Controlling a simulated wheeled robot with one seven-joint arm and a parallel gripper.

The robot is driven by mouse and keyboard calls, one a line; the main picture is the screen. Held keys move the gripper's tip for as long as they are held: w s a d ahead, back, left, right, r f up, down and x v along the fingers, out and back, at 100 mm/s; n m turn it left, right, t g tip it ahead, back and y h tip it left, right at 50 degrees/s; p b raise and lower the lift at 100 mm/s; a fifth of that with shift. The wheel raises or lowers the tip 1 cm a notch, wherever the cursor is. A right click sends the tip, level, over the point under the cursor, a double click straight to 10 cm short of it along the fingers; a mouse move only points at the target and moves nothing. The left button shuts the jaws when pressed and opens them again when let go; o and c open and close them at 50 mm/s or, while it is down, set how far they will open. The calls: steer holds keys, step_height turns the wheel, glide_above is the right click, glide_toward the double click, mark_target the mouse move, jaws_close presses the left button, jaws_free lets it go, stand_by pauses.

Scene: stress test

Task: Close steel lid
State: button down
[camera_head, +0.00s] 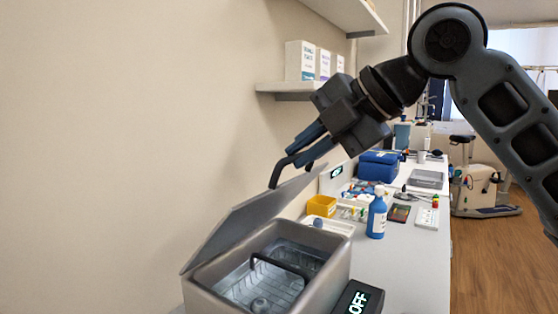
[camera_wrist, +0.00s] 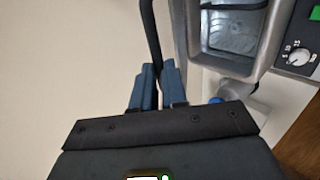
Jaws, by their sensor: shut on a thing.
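The steel lid (camera_head: 245,217) stands tilted open over the steel box (camera_head: 325,275), hinged on the box's left side. Its dark bent handle (camera_head: 276,174) rises from the lid's upper edge. My gripper (camera_head: 303,152) is above the lid, shut on the handle. In the wrist view the dark handle (camera_wrist: 151,38) runs between the blue fingers of my gripper (camera_wrist: 158,82). The box interior shows a wire rack with a dark handle (camera_head: 280,265). The box also shows in the wrist view (camera_wrist: 265,45).
A control box reading OFF (camera_head: 357,300) sits at the box's right. A blue bottle (camera_head: 377,215), a yellow bin (camera_head: 321,206) and a blue case (camera_head: 378,166) stand farther back on the bench. A wall is close on the left; a shelf (camera_head: 290,89) hangs above.

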steer(key=s+d+f+t+y+b, duration=0.2)
steer(key=s+d+f+y+b, duration=0.1)
steer(key=f+b, duration=0.6)
steer(key=s+d+f+t+y+b, duration=0.3)
steer(key=f+b, duration=0.7)
steer(key=b, duration=0.7)
steer(key=shift+d+f+y+b, duration=0.3)
steer(key=shift+d+b, duration=0.1)
steer(key=shift+d, duration=0.4)
steer(key=shift+f, duration=0.15)
steer(key=c, duration=1.5)
jaws_free()
steer(key=o, duration=0.3)
steer(key=shift+o, duration=0.2)
